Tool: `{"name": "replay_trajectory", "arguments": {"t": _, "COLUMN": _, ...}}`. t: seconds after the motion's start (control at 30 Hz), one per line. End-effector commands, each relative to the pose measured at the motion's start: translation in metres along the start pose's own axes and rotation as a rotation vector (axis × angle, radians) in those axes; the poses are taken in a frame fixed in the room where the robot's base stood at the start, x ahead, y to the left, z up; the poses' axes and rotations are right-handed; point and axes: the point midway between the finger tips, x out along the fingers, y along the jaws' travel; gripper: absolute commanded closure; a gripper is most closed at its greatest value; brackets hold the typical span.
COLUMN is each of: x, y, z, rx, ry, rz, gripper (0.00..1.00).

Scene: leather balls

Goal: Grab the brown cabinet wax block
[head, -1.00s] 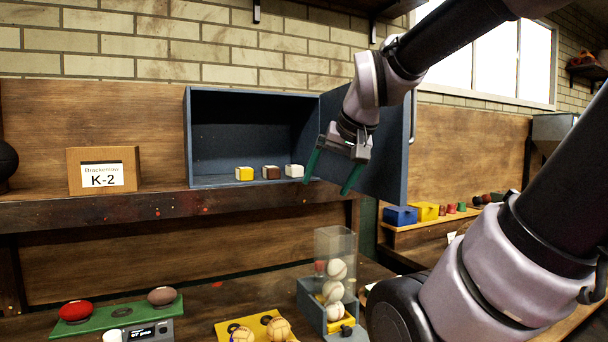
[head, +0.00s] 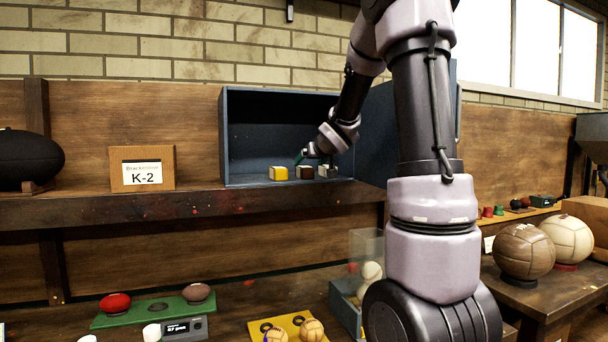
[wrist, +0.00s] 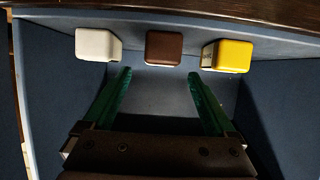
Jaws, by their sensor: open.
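The brown wax block (head: 306,173) sits in the blue-grey cabinet (head: 224,140), between a yellow block (head: 279,173) and a white block (head: 327,171). In the wrist view the brown block (wrist: 164,48) is in the middle, with the white block (wrist: 98,44) on the left and the yellow block (wrist: 228,56) on the right. My gripper (wrist: 160,80) is open and empty inside the cabinet. Its green fingers point toward the brown block, one to each side of it, and look short of it. In the head view my gripper (head: 312,160) shows small, close above the blocks.
The cabinet stands on a wooden shelf (head: 120,210) with its door (head: 375,140) open to the right. A cardboard box (head: 142,169) marked K-2 stands left of it. The white and yellow blocks flank the brown one closely. Balls (head: 523,251) stand on a bench at right.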

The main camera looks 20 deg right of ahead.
Motion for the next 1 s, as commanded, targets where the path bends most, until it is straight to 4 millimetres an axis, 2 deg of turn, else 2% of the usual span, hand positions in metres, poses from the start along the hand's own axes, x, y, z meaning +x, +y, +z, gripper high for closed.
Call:
{"name": "replay_trajectory", "arguments": {"t": 0.17, "x": 0.014, "y": -0.001, "z": 0.001, "rx": 0.000, "ry": -0.001, "rz": 0.000, "gripper": 0.09}}
{"name": "replay_trajectory", "arguments": {"t": 0.47, "x": 0.055, "y": -0.002, "z": 0.002, "rx": -0.001, "ry": -0.002, "rz": 0.001, "gripper": 0.09}}
{"name": "replay_trajectory", "arguments": {"t": 0.77, "x": 0.060, "y": -0.002, "z": 0.001, "rx": 0.000, "ry": 0.000, "rz": 0.001, "gripper": 0.09}}
{"name": "replay_trajectory", "arguments": {"t": 0.8, "x": 0.060, "y": -0.002, "z": 0.001, "rx": 0.000, "ry": 0.000, "rz": 0.001, "gripper": 0.24}}
{"name": "replay_trajectory", "arguments": {"t": 0.87, "x": 0.059, "y": -0.002, "z": 0.001, "rx": 0.000, "ry": 0.000, "rz": 0.001, "gripper": 0.47}}
{"name": "replay_trajectory", "arguments": {"t": 0.9, "x": 0.059, "y": -0.002, "z": 0.001, "rx": 0.000, "ry": 0.000, "rz": 0.001, "gripper": 0.62}}
{"name": "replay_trajectory", "arguments": {"t": 0.97, "x": 0.059, "y": -0.002, "z": 0.001, "rx": 0.000, "ry": 0.000, "rz": 0.001, "gripper": 0.85}}
{"name": "replay_trajectory", "arguments": {"t": 1.0, "x": 0.059, "y": -0.002, "z": 0.001, "rx": 0.000, "ry": 0.000, "rz": 0.001, "gripper": 1.00}}
